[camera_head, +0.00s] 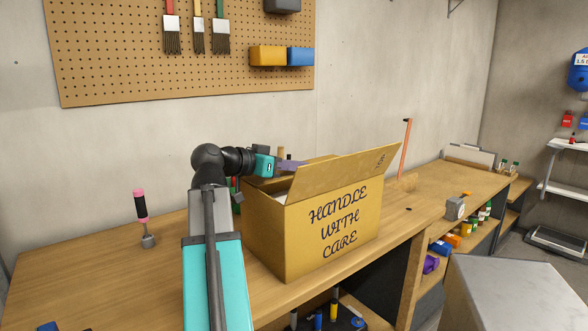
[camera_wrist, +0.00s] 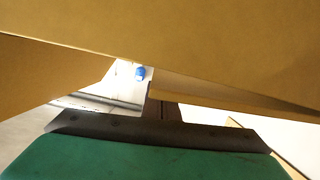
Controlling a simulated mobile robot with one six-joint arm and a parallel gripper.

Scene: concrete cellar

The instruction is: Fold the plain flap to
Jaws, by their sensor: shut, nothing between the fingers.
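An open cardboard box (camera_head: 318,228) lettered "HANDLE WITH CARE" stands on the workbench. Its long front flap (camera_head: 335,172) stands up, tilted, with a small dark print near its right end. Parts of other flaps show behind and left of it, partly hidden by my arm and the front flap; I cannot tell for sure which flap is plain. My gripper (camera_head: 290,166) is shut and empty, over the box opening behind the front flap's left end. In the wrist view, cardboard (camera_wrist: 190,35) fills the top, close above my gripper (camera_wrist: 165,112); contact cannot be told.
An orange upright bar (camera_head: 405,148) stands behind the box. A tape measure (camera_head: 455,208) lies right. A pegboard (camera_head: 130,60) hangs on the wall behind.

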